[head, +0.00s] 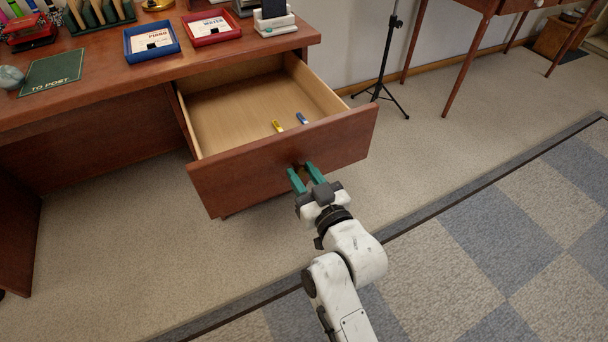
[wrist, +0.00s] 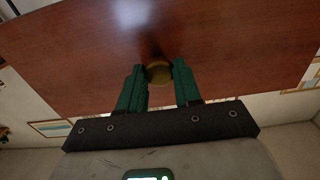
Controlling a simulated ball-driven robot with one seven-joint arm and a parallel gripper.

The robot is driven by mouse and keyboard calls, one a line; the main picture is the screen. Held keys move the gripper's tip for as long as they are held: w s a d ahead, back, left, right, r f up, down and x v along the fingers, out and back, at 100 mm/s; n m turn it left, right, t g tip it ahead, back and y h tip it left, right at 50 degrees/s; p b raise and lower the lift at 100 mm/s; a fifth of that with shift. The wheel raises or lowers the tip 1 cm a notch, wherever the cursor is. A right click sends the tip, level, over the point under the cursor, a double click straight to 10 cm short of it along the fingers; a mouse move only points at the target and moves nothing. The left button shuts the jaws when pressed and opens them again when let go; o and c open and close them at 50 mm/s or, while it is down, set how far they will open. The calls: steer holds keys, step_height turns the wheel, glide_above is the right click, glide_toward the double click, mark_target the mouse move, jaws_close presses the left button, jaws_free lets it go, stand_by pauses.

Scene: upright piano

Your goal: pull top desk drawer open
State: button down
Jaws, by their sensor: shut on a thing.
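The top desk drawer (head: 285,160) is pulled well out from the wooden desk (head: 110,85). Its light wooden inside shows a yellow item (head: 277,126) and a blue item (head: 302,118) near the front. My gripper (head: 305,172) is at the middle of the drawer front, with its green fingers reaching to the wood. In the wrist view, a round brass knob (wrist: 158,72) sits between the fingertips, and my gripper is shut on it. In the head view the fingers hide the knob.
A blue tray (head: 128,46), a red tray (head: 189,36) and a green mat (head: 52,72) lie on the desk top. A black tripod stand (head: 381,85) and a red-brown table (head: 485,8) stand behind to the right. The carpet right of the drawer is clear.

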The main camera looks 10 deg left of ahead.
steer(key=c, duration=0.8)
jaws_free()
steer(key=v, duration=1)
steer(key=shift+s+d, duration=0.25)
steer(key=shift+s, duration=0.1)
steer(key=s+d+f+m+g+h, duration=0.2)
steer(key=s+d+f+g+h, duration=0.6)
steer(key=d+f, duration=0.5)
steer(key=s+d+f+m+g+h, duration=0.25)
steer(key=s+d+m+g, duration=0.25)
steer(key=s+d, duration=0.95)
steer(key=s+r+g+p, duration=0.1)
steer(key=s+r+p, duration=0.2)
steer(key=r+p, duration=2.4)
steer(key=shift+a+r+p, duration=0.25)
steer(key=shift+a+p, duration=0.05)
